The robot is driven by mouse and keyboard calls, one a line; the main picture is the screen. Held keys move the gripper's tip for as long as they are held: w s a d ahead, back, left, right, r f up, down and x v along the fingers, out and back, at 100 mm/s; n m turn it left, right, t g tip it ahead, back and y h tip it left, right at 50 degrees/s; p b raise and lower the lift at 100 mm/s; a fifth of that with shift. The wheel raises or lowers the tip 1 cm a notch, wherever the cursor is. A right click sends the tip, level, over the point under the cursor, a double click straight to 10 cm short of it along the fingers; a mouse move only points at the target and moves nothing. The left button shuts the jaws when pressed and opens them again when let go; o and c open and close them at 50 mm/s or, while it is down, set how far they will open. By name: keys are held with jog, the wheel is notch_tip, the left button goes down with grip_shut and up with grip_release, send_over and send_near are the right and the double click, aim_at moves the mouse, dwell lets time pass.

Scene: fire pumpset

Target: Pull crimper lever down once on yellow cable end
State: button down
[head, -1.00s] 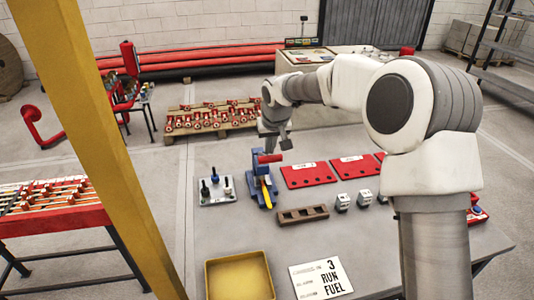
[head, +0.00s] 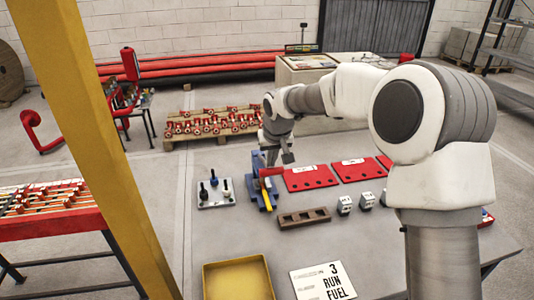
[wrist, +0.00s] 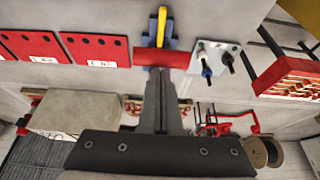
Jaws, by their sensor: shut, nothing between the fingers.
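The blue crimper (head: 258,180) stands on the grey table in the head view, its red lever (head: 271,171) sticking out near its top. The lever shows in the wrist view as a red crossbar (wrist: 125,57). A yellow cable end (head: 267,199) sits at the crimper's front and also shows in the wrist view (wrist: 161,24). My gripper (head: 280,158) is shut and empty, just above the lever. In the wrist view its fingertips (wrist: 161,72) meet the lever's edge; I cannot tell for certain whether they touch.
A plate with several knobs (head: 216,192) lies left of the crimper. Red plates (head: 310,178) lie to its right. A brown block with holes (head: 304,218), small grey blocks (head: 344,204), a yellow tray (head: 238,279) and a sign (head: 323,282) lie nearer the front.

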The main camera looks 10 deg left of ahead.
aim_at(272, 172)
jog(key=shift+f, duration=0.15)
jog(key=shift+s+d+f+b, duration=0.15)
jog(key=shift+s+f+b, duration=0.1)
jog(key=shift+f+b, duration=0.45)
jog(key=shift+s+d+f+b, duration=0.15)
jog(key=shift+s+f+b, duration=0.1)
jog(key=shift+f+b, duration=0.4)
jog(key=shift+f, duration=0.1)
jog(key=shift+s+d+f+b, duration=0.1)
jog(key=shift+s+f+b, duration=0.05)
jog(key=shift+f+b, duration=0.5)
jog(key=shift+s+f+b, duration=0.15)
jog(key=shift+f+b, duration=0.35)
jog(key=shift+f, duration=0.25)
